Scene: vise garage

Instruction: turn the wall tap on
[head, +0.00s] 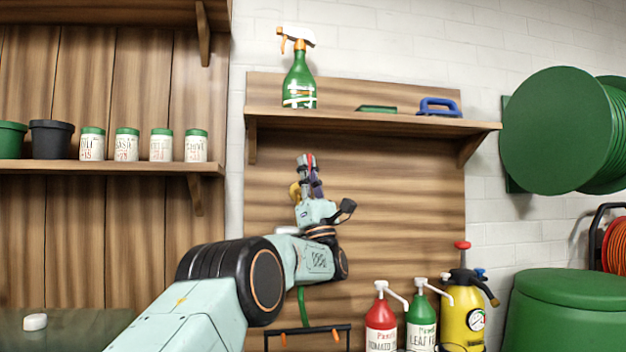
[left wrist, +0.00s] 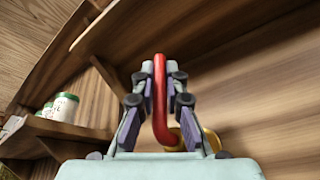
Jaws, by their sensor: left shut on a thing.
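My left gripper (head: 308,168) is raised in front of the wooden wall panel, below the shelf. In the left wrist view its fingers (left wrist: 159,76) are shut on the red tap handle (left wrist: 159,105), a bent bar that runs up between the two fingers. In the head view only a small red piece of the handle (head: 310,160) shows between the fingertips. The yellow brass tap body (left wrist: 185,138) shows behind the right finger, and a bit of brass (head: 294,190) shows left of the gripper in the head view. The rest of the tap is hidden. My right gripper is not in view.
A shelf (head: 370,121) with a green spray bottle (head: 299,82) is above the gripper. Pump bottles (head: 381,325) and a yellow sprayer (head: 462,315) stand at lower right. A green hose (head: 303,305) hangs below my arm. Another shelf (head: 100,167) with pots is left.

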